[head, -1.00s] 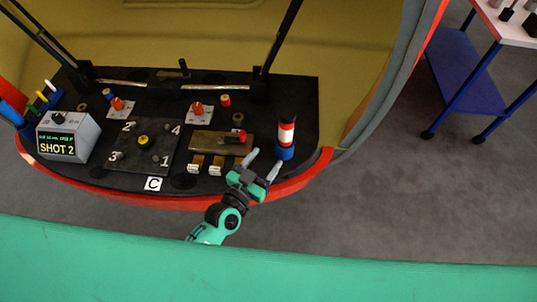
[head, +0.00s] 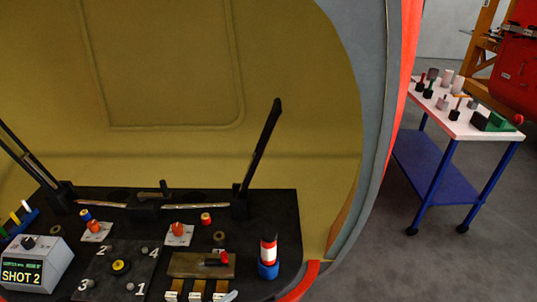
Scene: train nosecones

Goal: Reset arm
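Nothing is seen held. My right gripper is not in view.
A black console (head: 145,245) carries a numbered plate, small knobs and a "SHOT 2" display box (head: 37,268). Two black rods rise from it. The yellow nosecone shell (head: 280,90) stands behind. A white-topped blue cart (head: 460,125) with small parts is at right. Grey floor lies below the cart.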

